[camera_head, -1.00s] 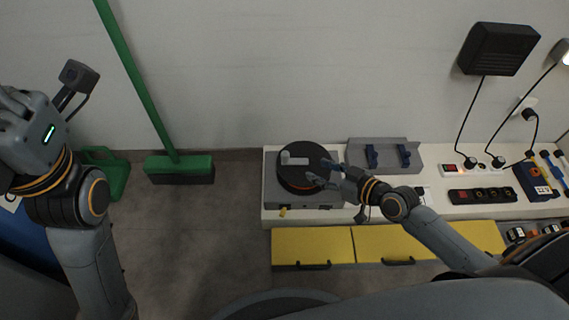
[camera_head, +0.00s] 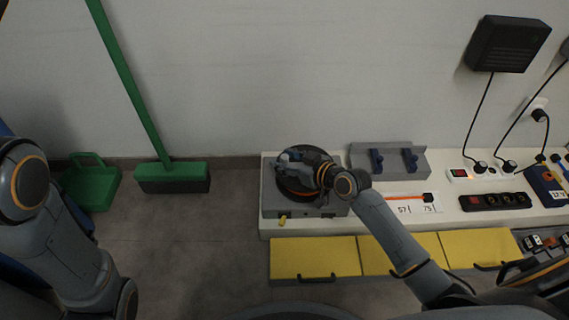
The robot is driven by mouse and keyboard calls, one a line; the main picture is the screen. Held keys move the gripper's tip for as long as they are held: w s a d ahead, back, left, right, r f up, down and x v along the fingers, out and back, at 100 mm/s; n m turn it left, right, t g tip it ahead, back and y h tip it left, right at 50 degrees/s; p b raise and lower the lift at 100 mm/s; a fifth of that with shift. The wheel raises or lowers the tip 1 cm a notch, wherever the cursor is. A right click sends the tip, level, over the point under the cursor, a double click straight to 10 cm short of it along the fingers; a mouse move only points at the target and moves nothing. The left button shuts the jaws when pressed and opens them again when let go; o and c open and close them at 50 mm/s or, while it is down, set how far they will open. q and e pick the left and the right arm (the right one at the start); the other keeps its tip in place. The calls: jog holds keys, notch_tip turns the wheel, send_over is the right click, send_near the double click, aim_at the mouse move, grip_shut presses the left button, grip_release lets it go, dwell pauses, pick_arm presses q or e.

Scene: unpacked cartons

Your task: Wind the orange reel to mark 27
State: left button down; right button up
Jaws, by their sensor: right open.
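The reel (camera_head: 293,193), a dark disc with an orange-red rim, lies flat on a grey box (camera_head: 277,212) on the white bench. My right gripper (camera_head: 284,162) is open above the reel's handle side and covers much of its top; whether it touches is unclear. A white card with marks (camera_head: 412,208), where 57 and 75 can be read, lies right of my right wrist. An orange strip with a dark end (camera_head: 405,198) runs along its top. Mark 27 is not visible. Only links of my left arm show at the left edge.
A grey rack with blue clips (camera_head: 390,160) stands behind the card. Power strips (camera_head: 495,201) and cables sit to the right. Yellow drawers (camera_head: 316,257) are under the bench front. A green broom (camera_head: 172,176) and dustpan (camera_head: 91,186) stand left on clear floor.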

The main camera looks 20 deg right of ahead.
jog(key=shift+w+a+f, duration=0.1)
jog(key=shift+w, duration=0.1)
grip_shut()
